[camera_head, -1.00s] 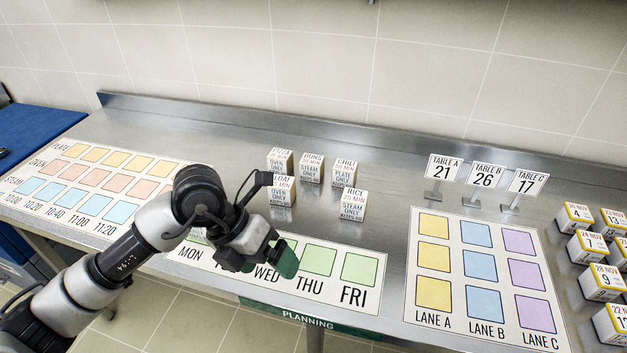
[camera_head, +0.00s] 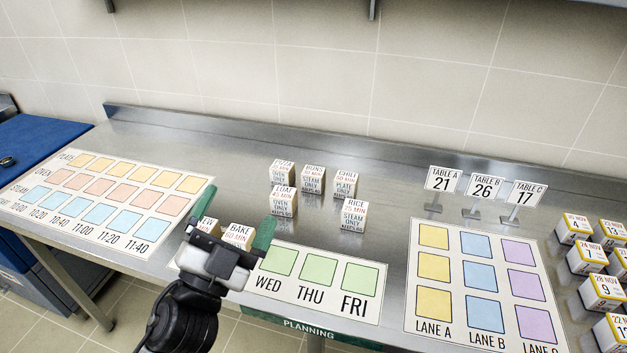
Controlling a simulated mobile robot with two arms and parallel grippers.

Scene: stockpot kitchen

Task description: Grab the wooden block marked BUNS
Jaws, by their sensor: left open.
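The wooden block marked BUNS (camera_head: 313,181) stands upright in the back row of a cluster of blocks on the steel counter, between the PIZZA block (camera_head: 283,172) and the CHILI block (camera_head: 344,184). My left gripper (camera_head: 233,217) is open, with its green fingers apart, at the front of the cluster. It is in front and to the left of the BUNS block, apart from it. The BAKE block (camera_head: 238,235) and another block, partly hidden, show between or just beyond the fingers. I cannot tell if they touch. My right gripper is not in view.
The LOAF block (camera_head: 283,203) and RICE block (camera_head: 353,216) stand in front of the BUNS row. A weekday mat (camera_head: 335,308) lies at the counter's front. Table signs (camera_head: 484,187) stand right, beside a lane mat (camera_head: 450,235). Counter behind the cluster is clear.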

